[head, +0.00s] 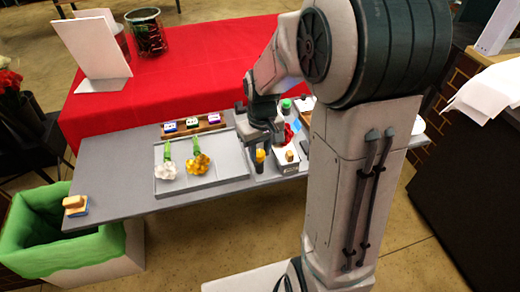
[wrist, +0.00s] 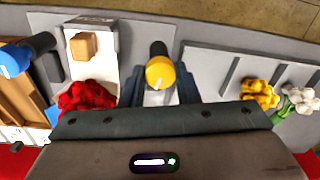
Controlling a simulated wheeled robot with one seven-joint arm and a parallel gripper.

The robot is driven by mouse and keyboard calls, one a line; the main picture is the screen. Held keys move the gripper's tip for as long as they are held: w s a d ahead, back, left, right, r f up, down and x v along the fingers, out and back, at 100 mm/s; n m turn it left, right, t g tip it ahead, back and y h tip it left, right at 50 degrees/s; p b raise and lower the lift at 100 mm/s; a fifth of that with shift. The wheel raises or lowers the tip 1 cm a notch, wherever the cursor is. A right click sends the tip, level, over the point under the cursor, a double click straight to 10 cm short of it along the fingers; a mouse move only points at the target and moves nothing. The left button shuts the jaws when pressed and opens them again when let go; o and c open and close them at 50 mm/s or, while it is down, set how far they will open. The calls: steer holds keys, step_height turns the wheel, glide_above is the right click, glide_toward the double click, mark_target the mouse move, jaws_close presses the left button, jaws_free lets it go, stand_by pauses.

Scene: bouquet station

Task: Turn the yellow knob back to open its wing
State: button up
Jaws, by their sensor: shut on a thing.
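The yellow knob (wrist: 160,72) has a round yellow cap with a white pointer mark and a black end behind it. In the wrist view it sits between the two dark fingers of my gripper (wrist: 160,88), which is shut on it. The knob also shows in the head view (head: 260,155), just below my gripper (head: 264,143), at the front of the grey table. A pale surface shows under the knob between the fingers. My gripper hides most of it, and I cannot tell the wing's position.
Left of the knob in the wrist view are red flowers (wrist: 86,97), a white holder (wrist: 103,30) with a wooden block (wrist: 83,45), and a blue knob (wrist: 27,53). To its right is a grey tray (head: 222,178) with yellow (head: 198,164) and white flowers (head: 166,171).

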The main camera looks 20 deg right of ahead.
mark_target(260, 152)
steer(key=shift+w+r+n, duration=0.1)
steer(key=shift+n, duration=1.5)
steer(key=o, duration=1)
steer(key=shift+a, duration=0.1)
steer(key=shift+c, duration=0.2)
step_height(260, 152, up, 14)
steer(key=shift+d, duration=0.2)
steer(key=shift+w, duration=0.1)
